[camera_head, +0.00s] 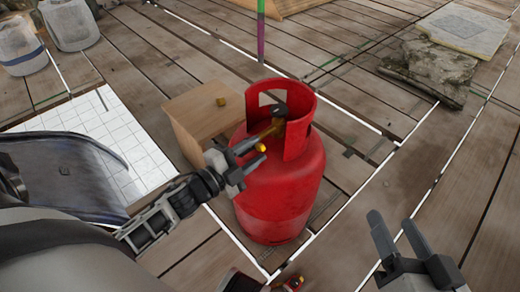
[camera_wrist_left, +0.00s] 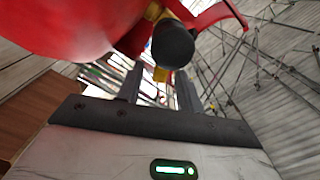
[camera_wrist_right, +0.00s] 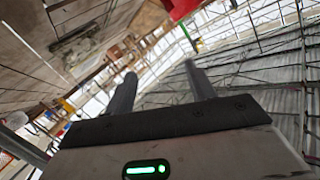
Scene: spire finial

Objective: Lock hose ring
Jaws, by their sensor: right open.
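A red gas cylinder (camera_head: 280,195) stands upright on the plank floor. At its top, inside the red collar, is a brass-yellow valve fitting (camera_head: 268,133) with a dark knob (camera_head: 273,109). My left gripper (camera_head: 256,154) is beside the fitting, its fingers apart. In the left wrist view, a round black end (camera_wrist_left: 173,45) and a small yellow part (camera_wrist_left: 161,74) appear ahead of the spread fingers; I cannot tell whether they touch. No hose ring can be clearly made out. My right gripper (camera_head: 395,236) is open and empty, right of the cylinder.
White tiles (camera_head: 95,140) lie at left, buckets (camera_head: 70,25) at back left, stone slabs (camera_head: 465,28) at back right. A red and yellow item (camera_head: 293,283) shows at the bottom edge.

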